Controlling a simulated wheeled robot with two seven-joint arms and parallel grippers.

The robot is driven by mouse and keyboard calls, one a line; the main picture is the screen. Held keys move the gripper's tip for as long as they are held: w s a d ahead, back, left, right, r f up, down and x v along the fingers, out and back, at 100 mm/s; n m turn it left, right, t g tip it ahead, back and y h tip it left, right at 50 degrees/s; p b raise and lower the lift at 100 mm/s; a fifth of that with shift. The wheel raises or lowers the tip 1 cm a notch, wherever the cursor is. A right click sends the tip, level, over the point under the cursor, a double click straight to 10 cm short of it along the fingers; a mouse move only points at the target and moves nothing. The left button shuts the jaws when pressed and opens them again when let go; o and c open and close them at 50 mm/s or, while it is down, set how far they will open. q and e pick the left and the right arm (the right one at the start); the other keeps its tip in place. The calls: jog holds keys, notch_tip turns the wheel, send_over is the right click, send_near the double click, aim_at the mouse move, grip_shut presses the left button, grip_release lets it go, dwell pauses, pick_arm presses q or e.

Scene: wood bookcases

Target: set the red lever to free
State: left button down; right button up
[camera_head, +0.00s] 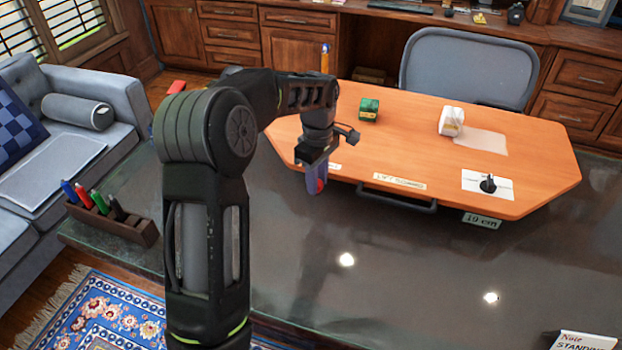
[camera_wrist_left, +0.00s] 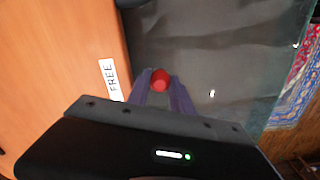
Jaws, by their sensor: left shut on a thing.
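The red lever's round knob (camera_wrist_left: 160,80) shows in the left wrist view between the purple fingers of my left gripper (camera_wrist_left: 161,88). The gripper is shut on it. In the head view my left gripper (camera_head: 316,180) points down at the front left edge of the orange board (camera_head: 430,142), and a bit of red shows at its fingers. A white label reading FREE (camera_wrist_left: 112,78) lies on the board's edge, close beside the knob. The lever's shaft is hidden. My right gripper is not in view.
The board stands on a dark glossy table (camera_head: 400,270). It carries a green box (camera_head: 369,109), a white item (camera_head: 451,121) and a black knob on white paper (camera_head: 488,185). A pen holder (camera_head: 112,222) stands left.

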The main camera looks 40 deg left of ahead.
pick_arm(q)
jog(key=shift+w+d+n, duration=0.4)
jog(key=shift+w+n, duration=0.05)
jog(key=shift+n, duration=0.45)
jog(key=c, duration=1.1)
grip_release()
jog(key=shift+c, duration=0.2)
jog(key=shift+a, duration=0.1)
